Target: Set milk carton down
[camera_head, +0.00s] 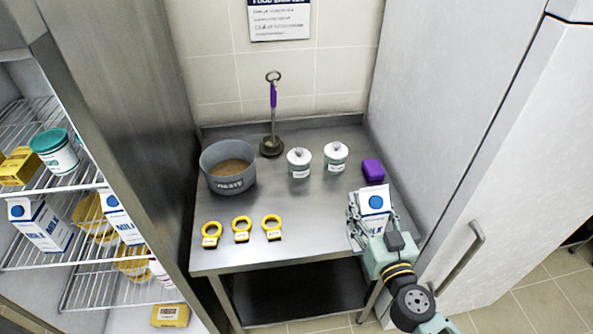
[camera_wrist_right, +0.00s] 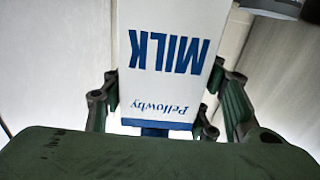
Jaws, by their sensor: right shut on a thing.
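A white milk carton with a blue cap (camera_head: 375,202) is held in my right gripper (camera_head: 371,218) at the right front part of the steel table (camera_head: 308,250). In the right wrist view the carton (camera_wrist_right: 170,55) fills the middle, its blue MILK lettering upside down, with the fingers on both sides of it. Its base is hidden in the head view, so I cannot tell whether it touches the table. My left gripper is not in view.
Several yellow ring tags (camera_head: 242,236) lie in front. A wire-shelf fridge (camera_head: 75,190) is left; a white door (camera_head: 490,200) is right.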

